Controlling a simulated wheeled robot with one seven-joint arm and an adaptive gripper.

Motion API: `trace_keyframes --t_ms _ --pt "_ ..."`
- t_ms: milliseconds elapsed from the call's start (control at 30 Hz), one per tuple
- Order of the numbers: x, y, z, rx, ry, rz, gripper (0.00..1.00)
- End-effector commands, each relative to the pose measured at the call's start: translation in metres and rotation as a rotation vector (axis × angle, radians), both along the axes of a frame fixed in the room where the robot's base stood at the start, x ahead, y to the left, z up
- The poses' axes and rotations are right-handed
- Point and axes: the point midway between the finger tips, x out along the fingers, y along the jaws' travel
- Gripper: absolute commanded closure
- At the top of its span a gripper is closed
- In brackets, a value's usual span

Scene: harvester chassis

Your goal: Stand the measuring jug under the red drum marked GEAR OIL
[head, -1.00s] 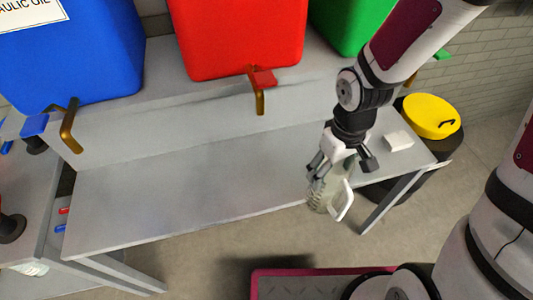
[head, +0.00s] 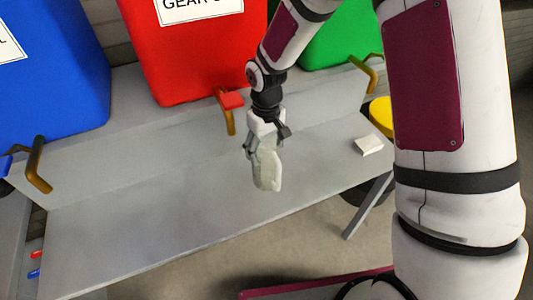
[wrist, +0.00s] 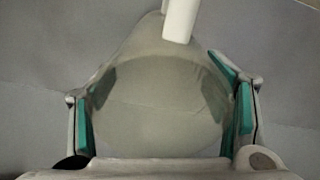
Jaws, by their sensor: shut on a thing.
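The measuring jug (head: 266,169) is a pale, see-through vessel. My gripper (head: 263,145) is shut on it and holds it over the grey bench, in front of the red drum. In the wrist view the jug (wrist: 155,110) sits between both finger pads, with its white handle (wrist: 180,18) at the top. I cannot tell whether its base touches the bench. The red drum (head: 195,60) bears a white label, partly cut off, reading GEAR. Its brass spout with a red tap (head: 229,103) hangs just left of my gripper, above the bench.
The blue drum (head: 50,85) stands at left with a brass spout (head: 38,170). The green drum (head: 335,40) is at right. A white block (head: 369,145) lies on the bench (head: 150,225) at right. The bench's left and middle parts are clear.

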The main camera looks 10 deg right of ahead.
Motion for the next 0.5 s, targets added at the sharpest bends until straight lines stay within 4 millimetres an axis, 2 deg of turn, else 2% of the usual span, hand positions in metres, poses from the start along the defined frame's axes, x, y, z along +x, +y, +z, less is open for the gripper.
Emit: trace_keyframes --t_ms 100,200,500 --pt "-0.003 0.000 -0.016 -0.001 0.004 0.000 0.77" --pt "-0.002 0.000 -0.023 -0.001 0.002 0.000 0.77" --pt "-0.001 -0.001 -0.024 0.000 0.000 0.000 0.77"
